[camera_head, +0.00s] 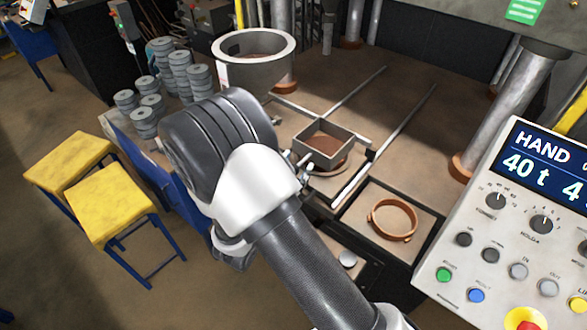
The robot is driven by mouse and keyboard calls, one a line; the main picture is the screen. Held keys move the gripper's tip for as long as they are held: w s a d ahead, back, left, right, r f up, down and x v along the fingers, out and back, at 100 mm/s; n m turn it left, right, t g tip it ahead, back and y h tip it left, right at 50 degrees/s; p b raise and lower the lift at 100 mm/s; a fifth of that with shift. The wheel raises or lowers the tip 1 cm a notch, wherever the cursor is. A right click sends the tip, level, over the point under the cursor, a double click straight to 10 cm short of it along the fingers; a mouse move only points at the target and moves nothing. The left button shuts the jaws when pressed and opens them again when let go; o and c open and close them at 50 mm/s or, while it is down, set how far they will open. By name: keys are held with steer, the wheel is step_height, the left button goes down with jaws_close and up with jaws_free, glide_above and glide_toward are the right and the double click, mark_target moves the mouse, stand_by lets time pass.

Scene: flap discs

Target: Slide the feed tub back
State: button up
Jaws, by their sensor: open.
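A square, open-topped grey metal tub (341,158) with brown material inside sits between two long rails on the press table. It fits the feed tub. My gripper (301,167) is at the tub's near left side, mostly hidden behind my own wrist. Its small fingertips show as open, close to the tub's left wall. I cannot tell whether they touch it.
A large pale round vessel (232,73) with brown material stands behind left. Stacks of grey discs (181,70) stand on the left. A brown ring (393,219) lies front right. The control panel (500,240) is at right, yellow stools (108,200) at left. The table behind the tub is clear.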

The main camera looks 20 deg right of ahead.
jaws_close()
stand_by(0.6)
